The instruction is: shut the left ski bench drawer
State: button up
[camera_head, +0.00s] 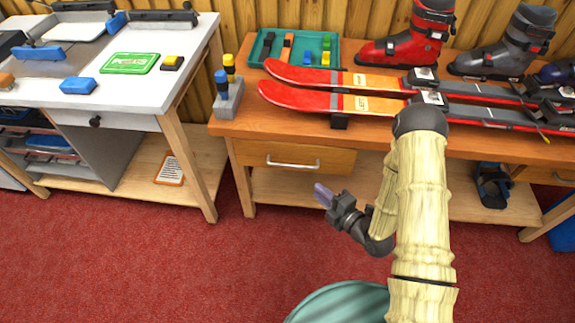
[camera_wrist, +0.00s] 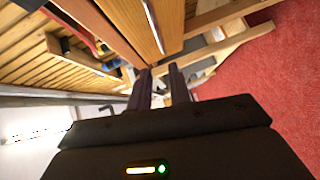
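The left ski bench drawer (camera_head: 275,152) has a plain wooden front and a pale metal bar handle (camera_head: 292,163), under the ski bench top at its left end. A wooden front with a pale bar also shows at the top of the wrist view (camera_wrist: 130,22). I cannot tell for sure how far the drawer stands out. My gripper (camera_head: 322,193) is in front of the drawer and lower than its handle, apart from it. In the wrist view, its two dark fingers (camera_wrist: 160,74) are parallel with a narrow gap, and nothing shows between them.
The ski bench (camera_head: 225,124) bears red skis (camera_head: 300,98), ski boots (camera_head: 410,45) and a teal tray (camera_head: 333,40). A bench leg (camera_head: 243,185) stands left of the drawer. A white-topped bench (camera_head: 140,100) stands further left. Red carpet (camera_head: 150,260) in front is clear.

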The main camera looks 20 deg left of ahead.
aim_at(288, 166)
jog(key=b+x, duration=0.1)
jog(key=x, duration=1.5)
jog(key=shift+d, duration=0.1)
grip_shut()
